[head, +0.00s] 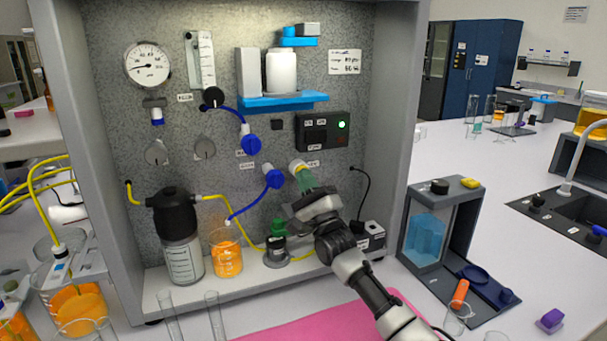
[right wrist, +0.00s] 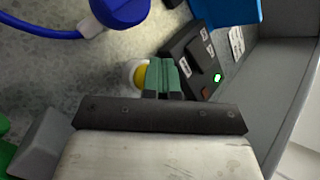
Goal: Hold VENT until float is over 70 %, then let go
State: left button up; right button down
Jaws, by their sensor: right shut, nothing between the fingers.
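A yellow button in a pale round collar (head: 296,166), probably VENT, sits on the grey panel; its label is too small to read. My right gripper (head: 304,177) is shut and empty, its green fingertips at the button. In the right wrist view the closed fingers (right wrist: 157,72) overlap the right side of the yellow button (right wrist: 141,76). I cannot tell whether they touch it or whether it is pressed in. The clear scaled float tube (head: 202,62) stands upright at the panel's upper left, above a black knob (head: 212,97). Its float level is too small to read. My left gripper is not in view.
A black box with a lit green lamp (head: 342,125) sits just above right of my gripper. Blue valves (head: 273,178) and tubing are close on its left. A black-capped bottle (head: 182,250) and orange beaker (head: 227,257) stand on the rig floor. A pressure gauge (head: 148,64) is upper left.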

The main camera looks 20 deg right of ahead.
jog(key=shift+s, duration=0.1)
jog(key=shift+s+p, duration=0.55)
jog(key=shift+s, duration=0.25)
jog(key=shift+a, duration=0.1)
jog(key=s+p, duration=0.3)
jog(key=s, duration=0.2)
jog(key=shift+a, duration=0.1)
